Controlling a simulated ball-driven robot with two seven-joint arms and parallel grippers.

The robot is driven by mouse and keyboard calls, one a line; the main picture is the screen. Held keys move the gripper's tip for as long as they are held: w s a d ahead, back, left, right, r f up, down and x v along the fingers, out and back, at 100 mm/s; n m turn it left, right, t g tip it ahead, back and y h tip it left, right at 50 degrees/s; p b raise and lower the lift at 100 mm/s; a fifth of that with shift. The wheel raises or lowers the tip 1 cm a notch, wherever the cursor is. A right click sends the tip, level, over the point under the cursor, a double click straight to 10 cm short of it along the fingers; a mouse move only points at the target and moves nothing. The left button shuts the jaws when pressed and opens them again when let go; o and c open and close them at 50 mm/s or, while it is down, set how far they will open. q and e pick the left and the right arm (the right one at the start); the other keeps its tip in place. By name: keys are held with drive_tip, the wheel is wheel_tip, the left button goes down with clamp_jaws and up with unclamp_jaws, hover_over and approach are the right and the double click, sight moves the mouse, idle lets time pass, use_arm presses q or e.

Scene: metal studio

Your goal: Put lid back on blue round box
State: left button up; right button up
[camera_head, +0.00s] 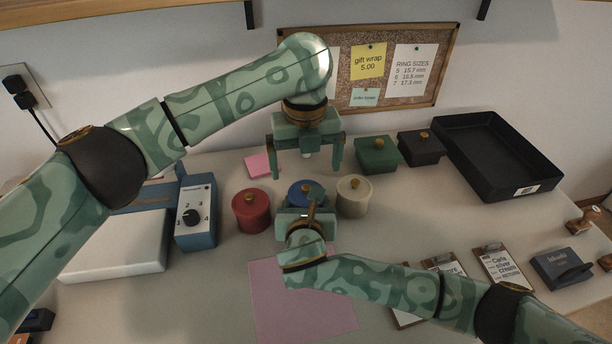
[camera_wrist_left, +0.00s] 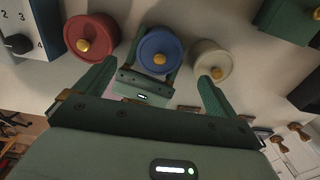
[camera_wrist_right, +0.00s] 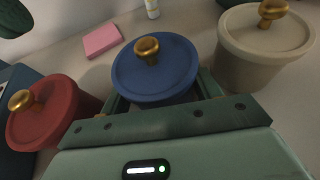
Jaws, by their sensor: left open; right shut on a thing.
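The blue round box (camera_head: 296,190) stands on the table between a red and a cream round box. Its blue lid with a gold knob (camera_wrist_right: 148,48) shows on top in the right wrist view and appears to lie flat; whether it is fully seated I cannot tell. My right gripper (camera_head: 305,212) is shut on the box from the front, its fingers partly hidden under the lid's rim. My left gripper (camera_head: 306,170) is open and empty, pointing down above and just behind the blue box. In the left wrist view the blue lid (camera_wrist_left: 156,45) lies between its spread fingers.
The red round box (camera_head: 251,209) and cream round box (camera_head: 354,198) stand close on either side. Green (camera_head: 376,155) and dark (camera_head: 421,149) square boxes and a black tray (camera_head: 497,190) are behind right. A pink sheet (camera_head: 300,310) lies in front; a blue dial device (camera_head: 196,220) stands left.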

use_arm(q)
drive_tip(key=shift+r, duration=0.8)
use_arm(e)
drive_tip(key=o, duration=1.5)
drive_tip(key=shift+c, duration=0.2)
